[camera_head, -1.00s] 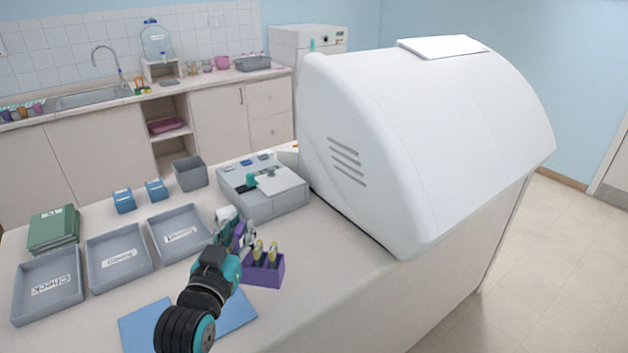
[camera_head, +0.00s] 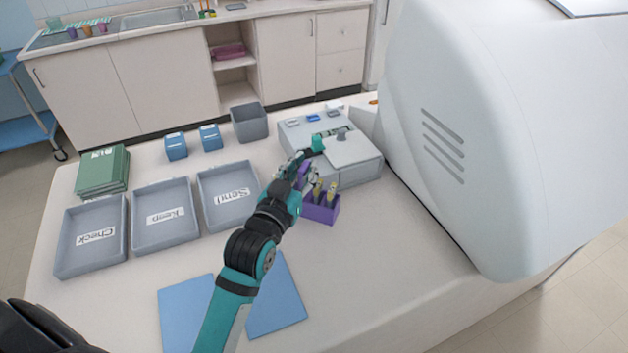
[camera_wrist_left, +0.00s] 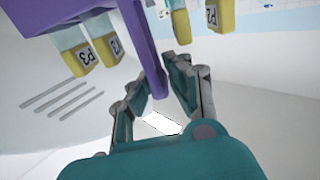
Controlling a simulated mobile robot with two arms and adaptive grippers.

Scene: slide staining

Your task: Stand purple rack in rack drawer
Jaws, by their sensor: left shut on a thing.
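The purple rack (camera_head: 318,213) is near the middle of the head view, in front of the grey device, with several yellow-ended tubes (camera_head: 318,190) standing in it. My left gripper (camera_head: 304,178) is shut on the rack's upright purple handle. In the left wrist view the handle of the purple rack (camera_wrist_left: 145,45) runs between the fingers of my left gripper (camera_wrist_left: 160,88), beside tubes labelled P3 and P2. I cannot tell whether the rack's underside touches the table. No open rack drawer can be made out. My right gripper is not in view.
A large white machine (camera_head: 470,130) with side vents stands at right. A grey device (camera_head: 350,172) is behind the rack. Trays labelled Check (camera_head: 92,268), Keep (camera_head: 165,243) and Send (camera_head: 232,222) lie at left. The table front right of the rack is clear.

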